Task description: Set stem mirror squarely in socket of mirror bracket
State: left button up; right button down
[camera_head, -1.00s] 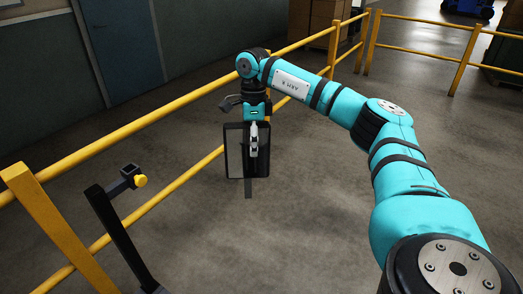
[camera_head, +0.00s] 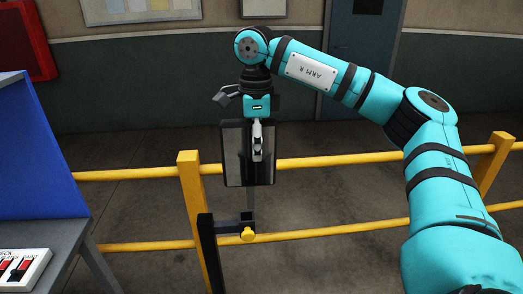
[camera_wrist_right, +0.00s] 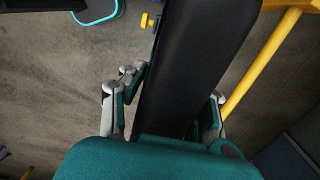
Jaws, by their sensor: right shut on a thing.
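The stem mirror is a dark, upright rectangular panel (camera_head: 234,160) with a short stem (camera_head: 250,200) pointing down. My right gripper (camera_head: 257,150) is shut on the panel from above. The mirror bracket (camera_head: 229,226) is a dark arm with a yellow knob (camera_head: 248,235) on a black post. In the head view the stem's lower end overlaps the bracket's socket end; I cannot tell whether it is inside or in front. In the right wrist view the mirror's dark panel (camera_wrist_right: 195,65) lies between the fingers and hides the stem; the knob (camera_wrist_right: 147,20) shows beside it. My left gripper is out of view.
A yellow guard rail (camera_head: 340,161) with a post (camera_head: 190,190) runs behind the bracket. A blue panel (camera_head: 38,150) and a grey table with a switch box (camera_head: 22,268) stand at left. The floor right of the bracket is open up to the rail.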

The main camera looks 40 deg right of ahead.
aim_at(251, 178)
jog(key=shift+w+a+f+b, duration=0.2)
jog(key=shift+a+f+b, duration=0.15)
jog(key=shift+a, duration=0.1)
jog(key=shift+w+a+f+b, duration=0.15)
jog(key=shift+a+f+b, duration=0.2)
jog(key=shift+a, duration=0.1)
jog(key=f+b, duration=0.3)
jog(key=f, duration=0.1)
jog(key=shift+s+d+f, duration=0.1)
jog(key=shift+d, duration=0.2)
jog(key=shift+a+f+b, duration=0.1)
jog(key=shift+f+b, duration=0.35)
jog(key=shift+f, duration=0.35)
pick_arm(q)
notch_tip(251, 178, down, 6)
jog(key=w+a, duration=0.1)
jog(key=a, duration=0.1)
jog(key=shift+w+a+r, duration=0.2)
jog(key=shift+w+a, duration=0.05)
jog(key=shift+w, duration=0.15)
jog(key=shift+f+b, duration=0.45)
jog(key=shift+b, duration=0.1)
pick_arm(e)
jog(key=shift+f, duration=0.65)
jog(key=c, duration=0.9)
grip_release()
